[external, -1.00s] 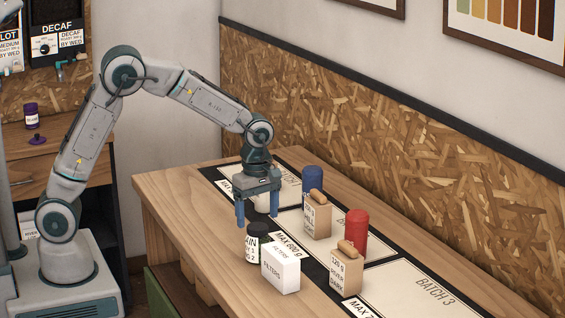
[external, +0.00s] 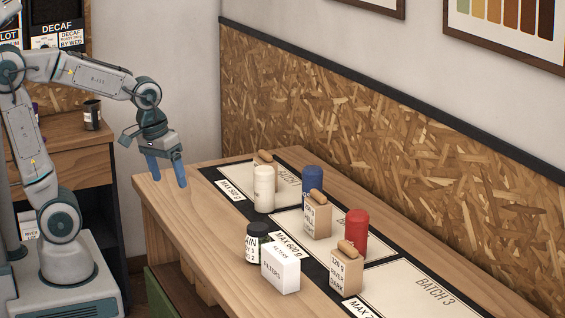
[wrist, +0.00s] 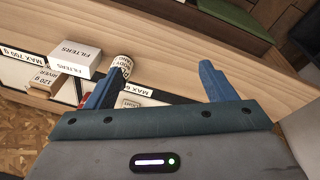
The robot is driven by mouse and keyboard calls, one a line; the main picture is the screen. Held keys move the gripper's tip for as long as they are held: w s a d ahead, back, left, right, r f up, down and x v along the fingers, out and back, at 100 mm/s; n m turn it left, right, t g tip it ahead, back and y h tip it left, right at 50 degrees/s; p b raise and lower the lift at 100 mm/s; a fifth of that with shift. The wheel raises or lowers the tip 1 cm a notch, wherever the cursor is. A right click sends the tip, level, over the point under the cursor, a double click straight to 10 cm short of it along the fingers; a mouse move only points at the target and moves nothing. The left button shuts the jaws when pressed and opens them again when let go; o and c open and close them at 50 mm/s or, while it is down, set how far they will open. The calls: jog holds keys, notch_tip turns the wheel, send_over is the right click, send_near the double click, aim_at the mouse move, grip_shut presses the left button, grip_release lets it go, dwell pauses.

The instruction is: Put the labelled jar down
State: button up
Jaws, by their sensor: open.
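The labelled jar, a white-labelled jar with a black lid (external: 257,243), stands upright on the table just behind and left of the filters box (external: 281,268). In the wrist view the jar (wrist: 123,66) shows beside the filters box (wrist: 73,58), near the left finger. My gripper (external: 169,181) is open and empty, raised over the table's far left end and well apart from the jar. Its two blue fingers (wrist: 160,70) are spread with nothing between them.
A white canister (external: 264,190), blue canister (external: 312,179), red canister (external: 356,232) and several paper bags stand on the marked batch mat (external: 405,290). The table's left end (external: 175,205) is bare. A dark jar (external: 92,115) stands on the side cabinet.

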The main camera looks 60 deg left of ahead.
jog(key=s+a+f+m, duration=0.1)
jog(key=s+m, duration=0.3)
jog(key=s, duration=0.2)
jog(key=shift+m+t, duration=0.4)
notch_tip(320, 180, down, 29)
jog(key=g+b, duration=0.1)
jog(key=b, duration=2.5)
jog(key=shift+w+f+g, duration=0.2)
jog(key=shift+w+g, duration=0.1)
jog(key=shift+w, duration=0.1)
jog(key=shift+o, duration=0.3)
jog(key=shift+d, duration=0.1)
